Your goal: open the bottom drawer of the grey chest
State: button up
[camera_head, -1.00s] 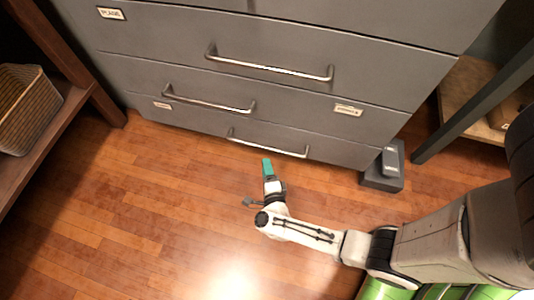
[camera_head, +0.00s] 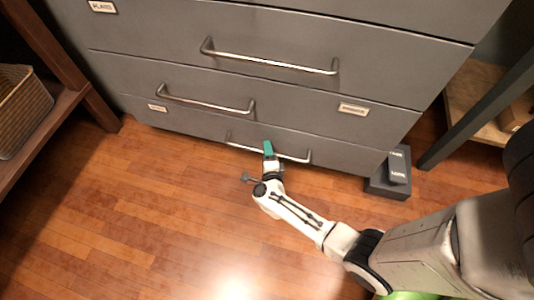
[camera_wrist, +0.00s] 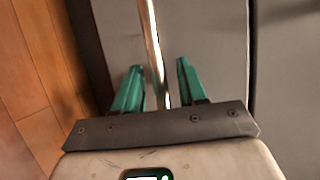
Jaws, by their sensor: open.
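The grey chest (camera_head: 210,78) stands against the back, its drawers flush with the front. The bottom drawer (camera_head: 200,124) has a long metal bar handle (camera_head: 240,147), partly hidden by my gripper in the head view. In the wrist view the handle (camera_wrist: 151,45) runs between the two green fingers of my gripper (camera_wrist: 156,82). The fingers are open, one on each side of the bar, with a gap to it on both sides.
Dark grey blocks (camera_head: 388,174) lie on the floor by the chest's right corner. A wooden shelf with a woven basket (camera_head: 22,110) stands at the left, and another shelf (camera_head: 470,105) at the right. The wooden floor (camera_head: 130,210) before the chest is clear.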

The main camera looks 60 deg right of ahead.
jog(key=shift+c, duration=0.2)
grip_shut()
dwell(0.5)
